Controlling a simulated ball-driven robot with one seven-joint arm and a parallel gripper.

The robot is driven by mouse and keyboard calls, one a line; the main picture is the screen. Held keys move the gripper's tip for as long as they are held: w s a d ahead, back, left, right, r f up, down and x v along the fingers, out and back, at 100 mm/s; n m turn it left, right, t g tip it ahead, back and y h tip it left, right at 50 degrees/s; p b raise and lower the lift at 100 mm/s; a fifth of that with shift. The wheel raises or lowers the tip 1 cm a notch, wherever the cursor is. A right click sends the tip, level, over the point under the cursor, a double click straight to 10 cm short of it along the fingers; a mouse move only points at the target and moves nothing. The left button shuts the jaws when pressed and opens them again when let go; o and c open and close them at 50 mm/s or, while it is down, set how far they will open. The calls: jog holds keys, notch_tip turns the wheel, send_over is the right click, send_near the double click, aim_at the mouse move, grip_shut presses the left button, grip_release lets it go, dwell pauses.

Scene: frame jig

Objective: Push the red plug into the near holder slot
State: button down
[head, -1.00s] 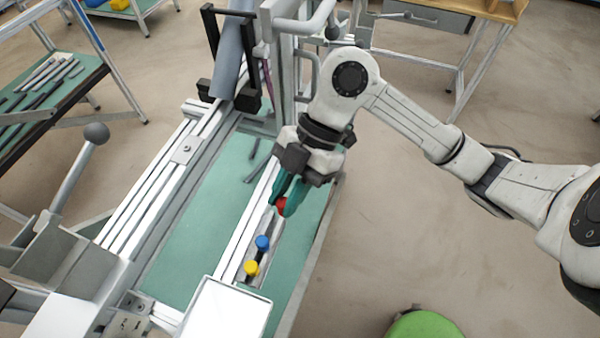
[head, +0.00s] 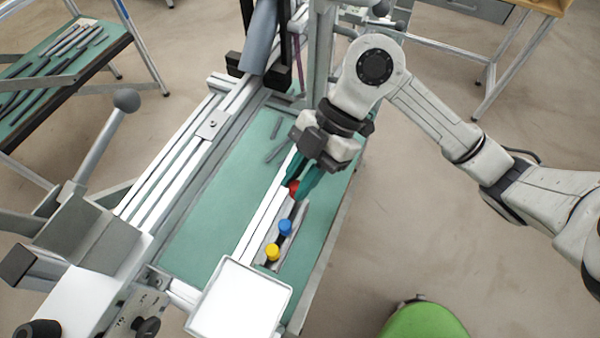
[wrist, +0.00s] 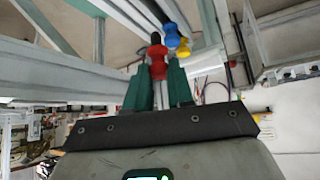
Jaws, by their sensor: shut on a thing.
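The red plug (head: 293,188) is between the green fingertips of my gripper (head: 298,187), which is shut on it. In the wrist view the red plug (wrist: 158,64) shows between the two fingers (wrist: 158,88), with a dark end pointing away from my gripper. In the head view it is near the far end of a grey holder strip (head: 297,219). I cannot tell whether its end touches the strip, and the slot under it is hidden. A blue plug (head: 285,227) and a yellow plug (head: 272,251) stand nearer along the strip.
A pale square plate (head: 240,297) stands at the near end of the green bench (head: 215,215). Metal rails (head: 165,165) run along its left side. An upright post (head: 321,50) rises behind my gripper. A green round seat (head: 425,322) is at lower right.

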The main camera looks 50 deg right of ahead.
jog(key=shift+f+b, duration=1.15)
jog(key=shift+f, duration=0.65)
jog(key=shift+f+b, duration=1.35)
jog(key=shift+b, duration=0.05)
jog(key=c, duration=0.9)
grip_release()
jog(key=shift+r, duration=0.1)
jog(key=v, duration=0.7)
jog(key=shift+s+d+r, duration=0.1)
jog(key=shift+d, duration=0.05)
